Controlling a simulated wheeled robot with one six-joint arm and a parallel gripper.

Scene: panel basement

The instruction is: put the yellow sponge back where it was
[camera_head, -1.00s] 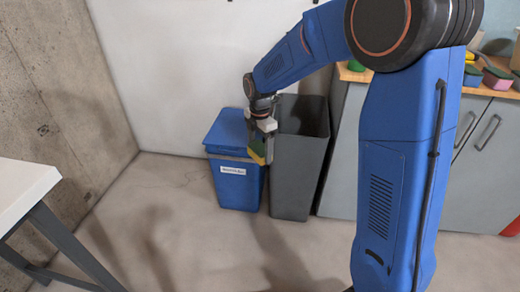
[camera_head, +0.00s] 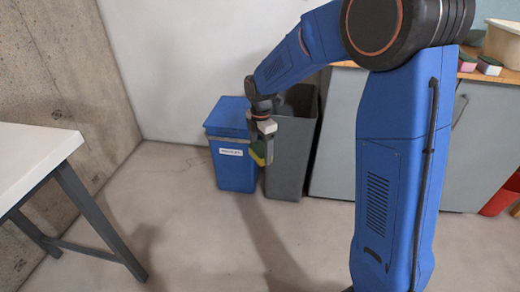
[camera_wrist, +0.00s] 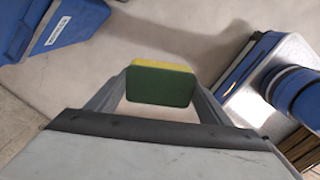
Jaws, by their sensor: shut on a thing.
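The yellow sponge (camera_wrist: 160,85) has a dark green scouring side and a yellow side. It is between the two fingers of my gripper (camera_wrist: 160,88) in the wrist view, with the green side facing the camera. In the head view my gripper (camera_head: 263,150) hangs down, shut on the sponge (camera_head: 258,153), in front of the blue and grey bins as seen from the camera. Floor shows beyond the sponge in the wrist view.
A blue lidded bin (camera_head: 232,165) with a white label stands beside an open grey bin (camera_head: 290,160). Grey cabinets with a wooden counter (camera_head: 468,68) stand at right, bearing other sponges (camera_head: 489,66) and a tub (camera_head: 503,42). A white table (camera_head: 35,155) is at left. The floor between is clear.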

